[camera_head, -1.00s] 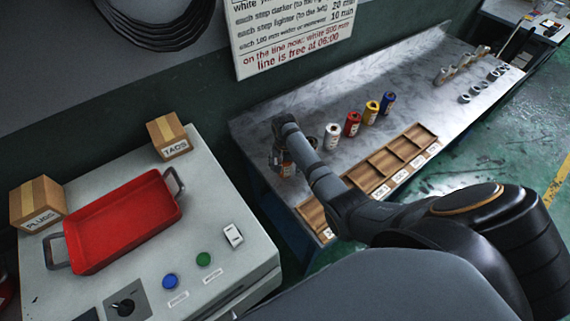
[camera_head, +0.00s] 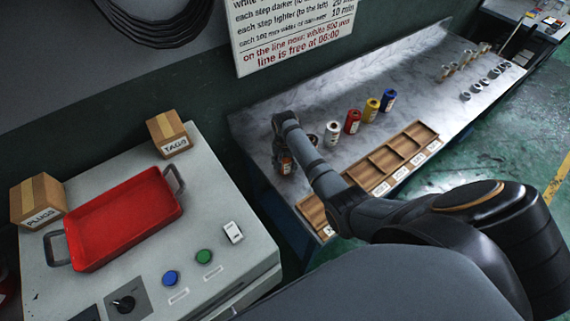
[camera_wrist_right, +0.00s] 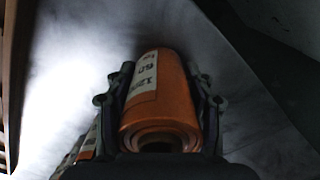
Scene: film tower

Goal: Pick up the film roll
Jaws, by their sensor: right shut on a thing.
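My right gripper (camera_head: 281,157) is over the near left end of the marble-topped bench. In the right wrist view its two fingers are shut on an orange film roll (camera_wrist_right: 160,103) with a white label, one finger on each side. In the head view only a small part of the orange roll (camera_head: 286,165) shows below the gripper. I cannot tell whether the roll still touches the bench. White (camera_head: 332,134), red (camera_head: 353,122), yellow (camera_head: 371,111) and blue (camera_head: 388,100) rolls stand in a row to the right. My left gripper is out of view.
A wooden tray with compartments (camera_head: 437,135) lies along the bench's front edge. Small grey cylinders (camera_head: 480,85) stand farther along. At left, a cabinet top holds a red tray (camera_head: 122,218), a TAGS box (camera_head: 168,134) and a PLUGS box (camera_head: 38,202).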

